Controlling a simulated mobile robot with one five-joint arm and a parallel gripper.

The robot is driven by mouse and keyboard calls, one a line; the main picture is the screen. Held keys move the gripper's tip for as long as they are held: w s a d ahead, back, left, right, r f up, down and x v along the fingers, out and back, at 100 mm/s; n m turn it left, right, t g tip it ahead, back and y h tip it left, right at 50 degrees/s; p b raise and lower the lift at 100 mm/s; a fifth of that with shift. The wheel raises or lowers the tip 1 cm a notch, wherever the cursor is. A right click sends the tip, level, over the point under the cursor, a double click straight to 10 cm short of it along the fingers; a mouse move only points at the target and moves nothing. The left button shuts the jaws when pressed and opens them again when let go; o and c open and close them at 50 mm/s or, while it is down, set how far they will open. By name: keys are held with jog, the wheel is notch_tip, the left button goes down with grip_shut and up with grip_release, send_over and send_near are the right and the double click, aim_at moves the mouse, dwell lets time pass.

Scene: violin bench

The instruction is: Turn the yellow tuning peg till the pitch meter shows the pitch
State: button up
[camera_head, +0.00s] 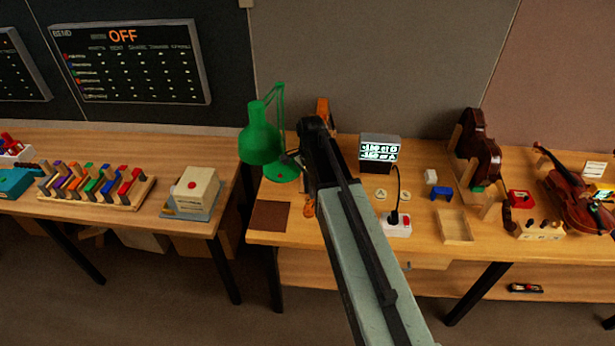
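My arm reaches up the middle of the picture, and its dark far joint stands over the bench (284,232). I do not see my gripper's fingers; the arm seems to hide them. A small lit display (380,148) with cyan text stands right of the arm; it may be the pitch meter, but I cannot read it. A brown violin (572,192) lies tilted at the far right. An orange-brown wooden piece (322,106) shows behind my arm, mostly hidden. I cannot make out a yellow tuning peg.
A green lamp (260,143) stands close left of my arm. A white box with a red button and cable (397,228), a blue block (441,193), a wooden tray (456,240) and a dark violin body (480,150) are to the right.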

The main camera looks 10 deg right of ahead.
aim_at(308, 199)
jog(key=w+r+m, duration=0.1)
jog(key=w+r, duration=0.1)
jog(key=shift+r+m+p, duration=0.3)
jog(key=shift+m+p, duration=0.1)
jog(key=shift+w+r+m, duration=0.1)
jog(key=shift+w+m, duration=0.2)
jog(key=shift+m, duration=0.1)
notch_tip(308, 199, down, 8)
jog(key=b, duration=0.8)
jog(key=shift+f, duration=0.25)
jog(key=shift+r, duration=0.1)
jog(key=shift+s, duration=0.1)
grip_shut()
